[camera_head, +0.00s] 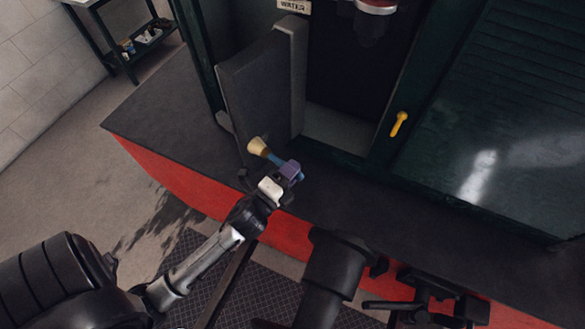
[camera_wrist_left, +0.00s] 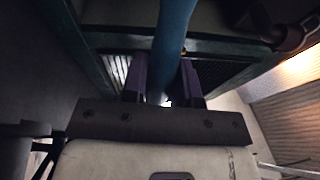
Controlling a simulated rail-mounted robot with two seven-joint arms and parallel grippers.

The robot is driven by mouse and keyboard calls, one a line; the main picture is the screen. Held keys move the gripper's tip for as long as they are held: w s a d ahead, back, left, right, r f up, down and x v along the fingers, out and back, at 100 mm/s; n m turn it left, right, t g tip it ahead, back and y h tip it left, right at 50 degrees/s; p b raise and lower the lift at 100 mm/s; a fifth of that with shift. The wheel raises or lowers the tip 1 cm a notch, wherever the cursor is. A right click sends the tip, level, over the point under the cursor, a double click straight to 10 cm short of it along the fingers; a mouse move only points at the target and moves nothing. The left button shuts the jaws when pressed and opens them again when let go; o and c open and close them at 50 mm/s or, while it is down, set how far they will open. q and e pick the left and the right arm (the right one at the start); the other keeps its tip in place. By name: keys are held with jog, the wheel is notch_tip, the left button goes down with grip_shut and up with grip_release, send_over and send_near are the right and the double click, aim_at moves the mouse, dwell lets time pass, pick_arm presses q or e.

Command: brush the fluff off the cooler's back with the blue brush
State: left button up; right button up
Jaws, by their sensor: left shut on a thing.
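My left gripper (camera_head: 288,170) is shut on the blue brush. The brush shows its cream bristle head (camera_head: 258,147) pointing up and left, with the blue handle (camera_head: 276,159) between the purple fingers. In the left wrist view the blue handle (camera_wrist_left: 174,40) runs up between the purple fingers (camera_wrist_left: 163,85). The bristle head appears in front of the lower part of an upright grey panel (camera_head: 255,90); I cannot tell whether they touch. I cannot make out which surface is the cooler's back, nor any fluff. My right gripper is not identifiable in view.
The dark tram deck (camera_head: 175,105) has a red side (camera_head: 160,175). A doorway with a "WATER" sign (camera_head: 293,6) and a yellow handle (camera_head: 399,123) are beyond. A small shelf rack (camera_head: 125,60) stands at upper left. Open floor (camera_head: 70,185) lies left of the tram.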

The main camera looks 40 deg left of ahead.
pick_arm(q)
jog(key=w+p, duration=0.1)
jog(key=w, duration=0.5)
jog(key=shift+w+a, duration=0.15)
jog(key=shift+a, duration=0.2)
dwell(0.3)
